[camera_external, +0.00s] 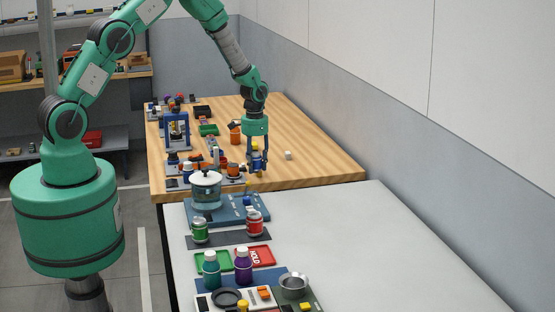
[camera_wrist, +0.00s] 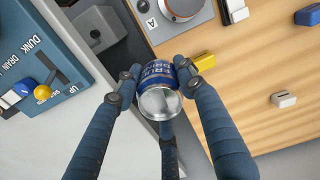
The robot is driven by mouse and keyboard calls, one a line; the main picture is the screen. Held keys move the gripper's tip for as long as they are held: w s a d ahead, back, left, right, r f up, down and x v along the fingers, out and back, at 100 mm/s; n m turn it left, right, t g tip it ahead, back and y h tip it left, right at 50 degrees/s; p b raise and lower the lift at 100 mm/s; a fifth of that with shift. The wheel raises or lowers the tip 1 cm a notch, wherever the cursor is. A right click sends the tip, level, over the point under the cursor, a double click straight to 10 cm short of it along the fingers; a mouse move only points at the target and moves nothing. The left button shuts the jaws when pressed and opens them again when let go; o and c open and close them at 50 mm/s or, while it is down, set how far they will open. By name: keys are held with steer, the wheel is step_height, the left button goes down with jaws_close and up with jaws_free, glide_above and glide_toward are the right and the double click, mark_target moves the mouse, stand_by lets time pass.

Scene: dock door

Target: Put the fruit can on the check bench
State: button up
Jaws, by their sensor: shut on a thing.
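The fruit can (camera_wrist: 158,73) is blue with white lettering and a bare metal end facing the wrist camera. My gripper (camera_wrist: 160,82) is shut on it, with fingers on both sides of the can. In the external view my gripper (camera_external: 257,163) points down over the near edge of the wooden bench (camera_external: 318,172), and the can is small and partly hidden between the fingers. The pale grey bench (camera_external: 350,250) adjoins it in front. I cannot tell from the pictures which bench is called the check bench.
A blue panel marked DUNK and DRAIN (camera_wrist: 35,75) has levers, with a glass pot (camera_external: 206,189) on it. Green (camera_external: 200,230) and red (camera_external: 255,223) cans stand nearer. A yellow block (camera_wrist: 204,61) and white block (camera_wrist: 283,99) lie on the wood. The grey bench's right side is clear.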

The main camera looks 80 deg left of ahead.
steer(key=shift+w+d, duration=0.1)
stand_by(0.7)
steer(key=shift+m, duration=0.8)
steer(key=w+d+b, duration=0.1)
steer(key=d, duration=0.4)
steer(key=w+d+r+b, duration=0.1)
steer(key=w+d+b, duration=0.1)
steer(key=d, duration=0.2)
steer(key=w+d+b, duration=0.1)
steer(key=d+b, duration=0.1)
steer(key=d, duration=0.3)
steer(key=shift+w+d+r, duration=0.2)
steer(key=shift+w+d, duration=0.1)
steer(key=d+r+m+b, duration=0.1)
steer(key=d+b, duration=0.3)
steer(key=d, duration=1.1)
steer(key=shift+w+d+r+m, duration=0.25)
steer(key=shift+r+m, duration=0.05)
steer(key=shift+r, duration=0.25)
steer(key=shift+r, duration=0.1)
